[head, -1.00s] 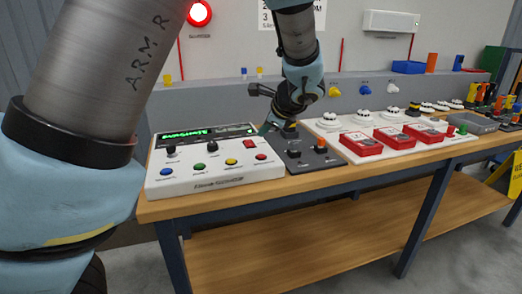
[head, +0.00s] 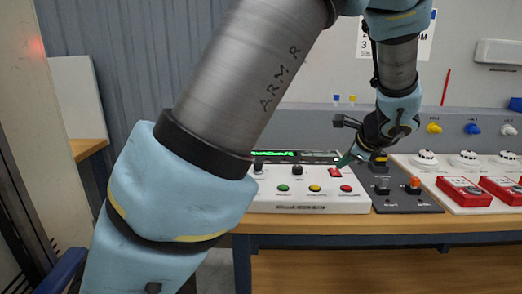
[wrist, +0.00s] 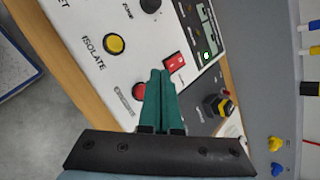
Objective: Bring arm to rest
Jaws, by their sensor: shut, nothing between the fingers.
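My gripper (head: 345,160) hangs at the right end of a white control panel (head: 300,207), close to a red rocker switch (head: 335,173). In the wrist view the two green fingers of my gripper (wrist: 160,73) are together with nothing between them. Their tips are over the white panel, beside the red rocker switch (wrist: 174,61); I cannot tell whether they touch it. My arm reaches up and across the head view, bent downward at the wrist. It hides part of the panel's left side.
A dark switch box (head: 405,200) with an orange button is right of the panel. Red boxes (head: 463,191) and white round detectors (head: 425,160) stand farther right on the wooden bench (head: 350,224). A grey wall (head: 140,60) is behind, and another bench (head: 85,148) is at left.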

